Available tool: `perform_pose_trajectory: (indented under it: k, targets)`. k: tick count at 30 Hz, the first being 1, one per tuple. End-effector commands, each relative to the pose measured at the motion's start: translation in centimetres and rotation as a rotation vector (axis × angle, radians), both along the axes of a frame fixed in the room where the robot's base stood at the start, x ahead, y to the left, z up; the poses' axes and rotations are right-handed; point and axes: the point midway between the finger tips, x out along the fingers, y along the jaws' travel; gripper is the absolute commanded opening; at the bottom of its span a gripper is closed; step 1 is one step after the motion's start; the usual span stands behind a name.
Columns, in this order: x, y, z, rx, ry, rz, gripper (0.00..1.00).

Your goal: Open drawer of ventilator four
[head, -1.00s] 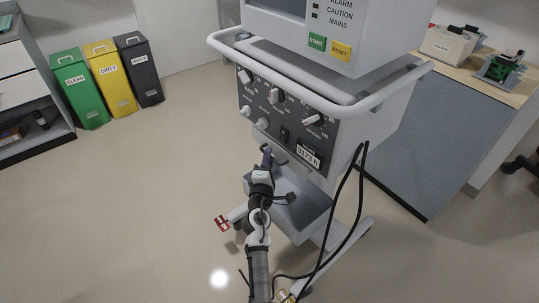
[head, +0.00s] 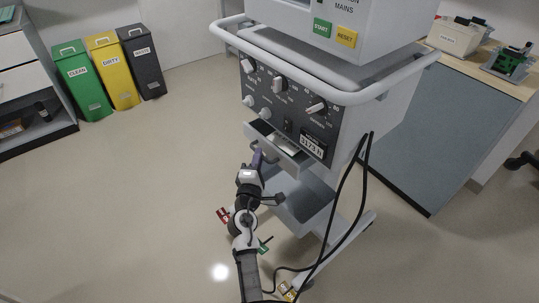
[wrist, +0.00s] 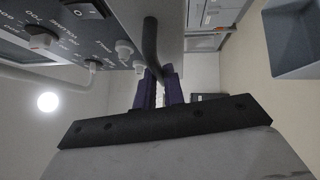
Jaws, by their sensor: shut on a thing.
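The ventilator (head: 372,118) stands upright in the middle of the head view, with a dark knob panel (head: 268,98) and a white rail around it. I cannot read a ventilator number on it. Its shallow grey drawer (head: 298,158), under the panel, stands partly open towards me, and something pale lies inside. My gripper (head: 257,157) is at the drawer's front. In the wrist view my purple fingers (wrist: 160,92) are closed around a dark bar handle (wrist: 150,45). The fingertips partly hide the handle.
Black cables (head: 350,200) hang at the ventilator's right, down to the floor. A grey lower shelf (head: 300,205) lies below the drawer. Green, yellow and dark bins (head: 111,73) stand back left. A bench (head: 470,65) is at right. The floor at left is clear.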

Motion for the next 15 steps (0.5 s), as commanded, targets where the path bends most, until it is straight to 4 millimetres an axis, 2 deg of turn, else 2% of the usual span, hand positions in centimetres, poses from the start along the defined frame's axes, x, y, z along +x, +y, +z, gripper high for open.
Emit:
perform_pose_trajectory:
  k: [1,6,15]
  targets:
    - [-1.0,1.4,-0.5,-0.001,-0.003,0.008,0.0]
    - [-3.2,4.0,-0.3,0.001,-0.002,0.008,0.0]
    - [-3.9,4.8,0.0,0.0,0.0,0.005,0.0]
